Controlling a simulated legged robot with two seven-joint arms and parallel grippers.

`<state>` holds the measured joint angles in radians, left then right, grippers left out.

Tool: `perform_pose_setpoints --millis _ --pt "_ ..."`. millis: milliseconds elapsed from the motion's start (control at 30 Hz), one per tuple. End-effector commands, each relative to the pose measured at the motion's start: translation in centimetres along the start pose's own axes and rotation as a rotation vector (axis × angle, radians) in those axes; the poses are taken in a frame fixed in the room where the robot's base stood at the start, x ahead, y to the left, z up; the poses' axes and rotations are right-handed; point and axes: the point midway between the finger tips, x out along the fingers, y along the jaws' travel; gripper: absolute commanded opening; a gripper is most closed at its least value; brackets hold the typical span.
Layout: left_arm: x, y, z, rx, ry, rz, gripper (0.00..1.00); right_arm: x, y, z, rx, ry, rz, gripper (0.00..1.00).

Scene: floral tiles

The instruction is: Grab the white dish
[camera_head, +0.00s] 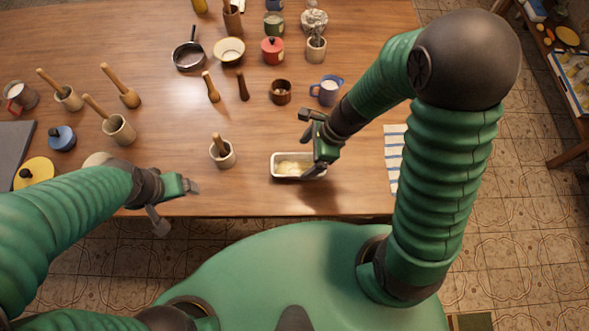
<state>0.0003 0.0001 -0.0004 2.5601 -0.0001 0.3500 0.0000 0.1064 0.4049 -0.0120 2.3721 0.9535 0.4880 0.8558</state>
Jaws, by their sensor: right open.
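A white rectangular dish (283,175) with pale yellow contents stands near the front edge of the wooden table, right of the middle. My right gripper (307,146) is open above the dish's right end and hides part of it. I cannot tell whether a finger touches the rim. My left gripper (188,188) is over the table's front edge, well to the left of the dish. Whether its jaws are open or shut does not show clearly.
A mortar with pestle (222,154) stands left of the dish. A brown cup (281,92) and a blue-and-white mug (327,90) stand behind it. A striped cloth (393,155) lies to the right. Several mortars, pestles and lidded pots crowd the left side.

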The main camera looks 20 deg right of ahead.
Motion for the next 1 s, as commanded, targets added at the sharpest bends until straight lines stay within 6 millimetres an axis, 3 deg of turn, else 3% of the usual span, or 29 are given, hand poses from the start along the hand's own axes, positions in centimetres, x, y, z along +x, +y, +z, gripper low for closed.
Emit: perform_pose_setpoints --millis 33,167,433,700,1000 --pt "0.8 0.0 0.2 0.0 0.0 0.0 0.87 1.3 0.0 -0.2 0.0 -0.001 0.002 0.87" --pt "1.1 0.0 0.2 0.001 0.0 0.0 0.87 2.4 0.0 -0.2 -0.001 -0.002 0.0 0.87" --pt "3.1 0.0 0.7 0.001 0.0 0.0 0.87 7.0 0.2 0.3 -0.001 0.001 0.0 0.87" --pt "3.0 0.0 0.7 0.001 0.0 0.0 0.87 7.3 0.2 0.4 -0.001 0.0 -0.001 0.87" --pt "3.0 0.0 0.7 0.001 0.0 0.0 0.87 7.3 0.2 0.4 -0.002 0.0 -0.001 0.49"
